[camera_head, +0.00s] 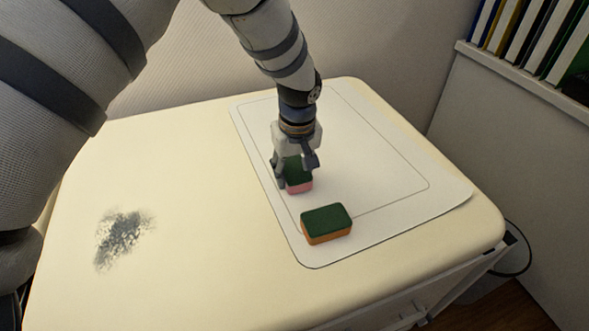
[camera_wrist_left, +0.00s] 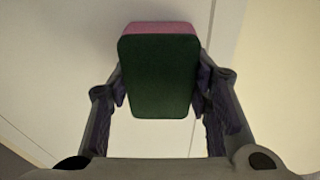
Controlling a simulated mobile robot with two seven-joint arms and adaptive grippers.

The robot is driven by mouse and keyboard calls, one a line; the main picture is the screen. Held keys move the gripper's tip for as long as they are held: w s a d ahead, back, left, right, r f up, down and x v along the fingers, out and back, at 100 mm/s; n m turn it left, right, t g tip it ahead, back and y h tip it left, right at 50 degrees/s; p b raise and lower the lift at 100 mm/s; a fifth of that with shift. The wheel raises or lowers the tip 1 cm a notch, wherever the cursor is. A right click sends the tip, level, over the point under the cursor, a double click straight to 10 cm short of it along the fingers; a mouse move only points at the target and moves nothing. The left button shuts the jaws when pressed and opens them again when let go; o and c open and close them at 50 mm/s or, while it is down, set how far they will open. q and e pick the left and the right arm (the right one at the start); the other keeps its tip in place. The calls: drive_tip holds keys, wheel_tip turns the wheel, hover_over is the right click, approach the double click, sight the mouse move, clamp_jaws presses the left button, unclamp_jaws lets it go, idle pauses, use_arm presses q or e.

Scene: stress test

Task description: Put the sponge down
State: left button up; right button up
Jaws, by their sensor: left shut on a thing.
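My left gripper (camera_head: 296,172) is shut on a green and pink sponge (camera_head: 299,185) over the white mat (camera_head: 375,135). In the left wrist view the sponge (camera_wrist_left: 158,75) sits between the two fingers of the left gripper (camera_wrist_left: 160,88), its green side toward the camera. I cannot tell whether its lower end touches the mat. A second sponge, green on top and orange below (camera_head: 327,223), lies on the near part of the mat, in front and to the right of the gripper. My right gripper is not in view.
The cream table top (camera_head: 190,180) carries a dark speckled smudge (camera_head: 124,238) on its left part. The mat's right side is clear. A wall stands behind, and a shelf with binders (camera_head: 535,35) is at the back right. A cable (camera_head: 522,250) hangs off the right edge.

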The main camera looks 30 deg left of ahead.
sight(296, 174)
use_arm(q)
drive_tip(key=shift+s+d+f, duration=0.1)
drive_tip(key=shift+s+f, duration=0.25)
drive_tip(key=shift+f, duration=0.4)
drive_tip(key=shift+c, duration=0.3)
drive_tip(key=o, duration=1.1)
drive_tip(key=shift+f, duration=0.1)
drive_tip(key=shift+c, duration=0.2)
drive_tip(key=shift+w+f, duration=0.1)
drive_tip(key=shift+w, duration=0.05)
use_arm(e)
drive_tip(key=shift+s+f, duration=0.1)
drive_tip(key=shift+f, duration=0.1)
use_arm(q)
wheel_tip(296, 174, up, 14)
drive_tip(key=s+d+p, duration=0.1)
drive_tip(key=shift+p, duration=0.35)
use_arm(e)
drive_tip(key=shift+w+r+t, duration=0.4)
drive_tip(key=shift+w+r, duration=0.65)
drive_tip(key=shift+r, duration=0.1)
use_arm(q)
drive_tip(key=shift+f, duration=0.15)
